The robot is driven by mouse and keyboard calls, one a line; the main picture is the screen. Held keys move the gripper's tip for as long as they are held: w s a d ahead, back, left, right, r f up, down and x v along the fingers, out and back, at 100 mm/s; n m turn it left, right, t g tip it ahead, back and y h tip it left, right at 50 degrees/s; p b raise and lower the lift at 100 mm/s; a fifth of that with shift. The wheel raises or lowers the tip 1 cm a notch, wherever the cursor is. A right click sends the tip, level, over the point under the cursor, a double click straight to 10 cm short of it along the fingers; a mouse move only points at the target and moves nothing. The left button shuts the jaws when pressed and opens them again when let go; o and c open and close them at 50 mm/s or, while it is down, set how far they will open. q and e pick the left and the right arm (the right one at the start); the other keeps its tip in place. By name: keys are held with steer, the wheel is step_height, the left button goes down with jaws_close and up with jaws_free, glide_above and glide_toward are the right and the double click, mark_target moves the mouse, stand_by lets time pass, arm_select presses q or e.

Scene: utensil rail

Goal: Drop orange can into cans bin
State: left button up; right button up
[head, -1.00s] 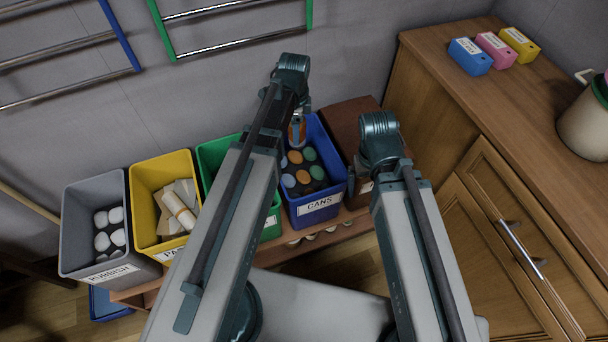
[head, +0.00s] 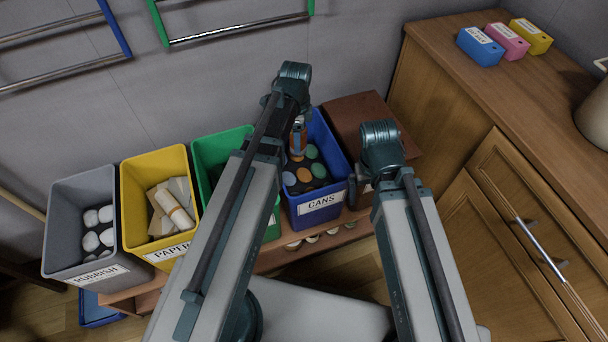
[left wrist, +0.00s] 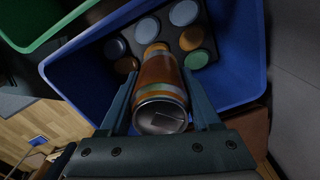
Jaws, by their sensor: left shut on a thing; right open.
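The orange can (left wrist: 159,88) is between the fingers of my left gripper (left wrist: 163,98) in the left wrist view, which is shut on it. In the head view the can (head: 298,141) shows partly below the left gripper (head: 298,130), over the back left part of the blue cans bin (head: 318,208). The bin's rim (left wrist: 80,95) surrounds the can in the left wrist view, with several round can tops beyond it. How deep the can hangs is hard to tell. My right gripper (head: 362,188) is mostly hidden by its arm, right of the bin.
A green bin (head: 222,143), a yellow paper bin (head: 156,160) and a grey rubbish bin (head: 80,190) stand left of the cans bin. A brown box (head: 362,115) stands to its right. A wooden cabinet (head: 440,110) is further right. Rails (head: 235,35) hang on the wall.

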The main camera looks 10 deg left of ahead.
arm_select(q)
step_height(320, 180, down, 2)
steer(key=shift+f+b, duration=0.25)
steer(key=shift+b, duration=0.55)
arm_select(e)
step_height(320, 180, down, 2)
steer(key=shift+f, duration=0.2)
arm_select(q)
steer(key=shift+r, duration=0.1)
steer(key=o, duration=1.4)
steer(key=shift+r, duration=0.1)
arm_select(e)
steer(key=shift+r, duration=0.15)
arm_select(q)
step_height(320, 180, up, 14)
steer(key=p, duration=1.4)
steer(key=shift+f, duration=0.2)
arm_select(e)
step_height(320, 180, up, 14)
steer(key=shift+f, duration=0.2)
arm_select(q)
steer(key=shift+f, duration=0.15)
arm_select(e)
steer(key=shift+f, duration=0.15)
arm_select(q)
step_height(320, 180, down, 13)
steer(key=b, duration=1.3)
steer(key=shift+f, duration=0.1)
arm_select(e)
step_height(320, 180, down, 13)
